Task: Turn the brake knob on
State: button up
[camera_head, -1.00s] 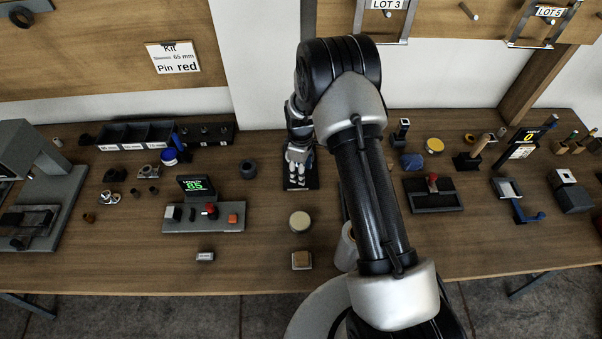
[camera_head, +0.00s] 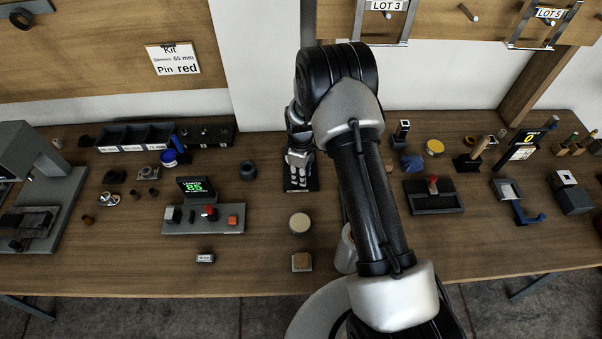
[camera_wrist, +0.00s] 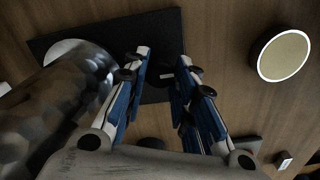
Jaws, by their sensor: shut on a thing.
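My gripper (camera_head: 298,177) reaches down over a small black plate (camera_head: 313,184) near the back middle of the bench. In the wrist view the two blue-and-white fingers (camera_wrist: 161,62) stand over the same black plate (camera_wrist: 160,24). A small dark part (camera_wrist: 166,73), seemingly the brake knob, shows between the fingertips, and the gripper is shut on it. Its shape and any marking are mostly hidden. A large grey faceted metal body (camera_wrist: 60,100) fills the left of the wrist view, with a pale round shape partly behind it.
A cream-topped round thing (camera_head: 300,222) and a small wooden block (camera_head: 301,262) lie in front of the plate. A black tray with a red knob (camera_head: 433,181) is to the right.

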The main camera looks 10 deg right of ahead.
jog(key=shift+c, duration=1.2)
jog(key=shift+m, duration=0.3)
jog(key=m+b, duration=0.1)
jog(key=m, duration=0.2)
jog(key=shift+m, duration=0.3)
jog(key=m+b, duration=0.1)
jog(key=m, duration=0.3)
jog(key=shift+m, duration=0.3)
jog(key=m+b, duration=0.1)
jog(key=m, duration=0.3)
jog(key=shift+m, duration=0.3)
jog(key=shift+m+b, duration=0.35)
jog(key=shift+m, duration=1.85)
jog(key=o, duration=1.1)
